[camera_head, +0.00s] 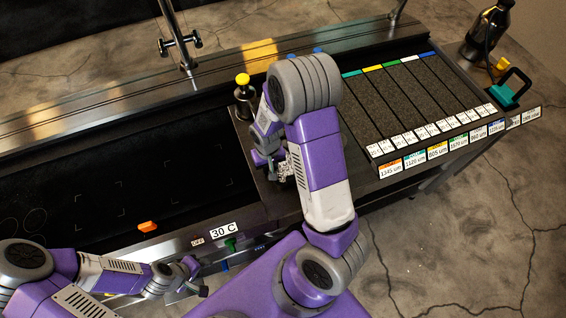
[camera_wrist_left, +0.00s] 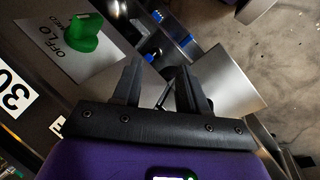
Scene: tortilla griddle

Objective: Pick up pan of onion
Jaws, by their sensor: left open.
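No pan of onion can be made out for sure. A plain silvery metal piece (camera_wrist_left: 228,82) lies just beyond my left fingers in the left wrist view. It may be a pan or a panel, and no contents show. My left gripper (camera_head: 196,281) is low in front of the griddle's front panel. In the left wrist view its two black fingers (camera_wrist_left: 158,88) are apart, with a thin dark rod visible between them. My right gripper (camera_head: 277,168) is over the metal counter at the centre, partly hidden by its own arm, so its jaws are unclear.
The dark griddle (camera_head: 80,190) fills the left, with an orange piece (camera_head: 147,226) at its front edge. A green knob (camera_wrist_left: 82,35) sits close left of my left gripper. A yellow-topped bottle (camera_head: 243,90) and a rack of labelled dark strips (camera_head: 420,100) stand farther back.

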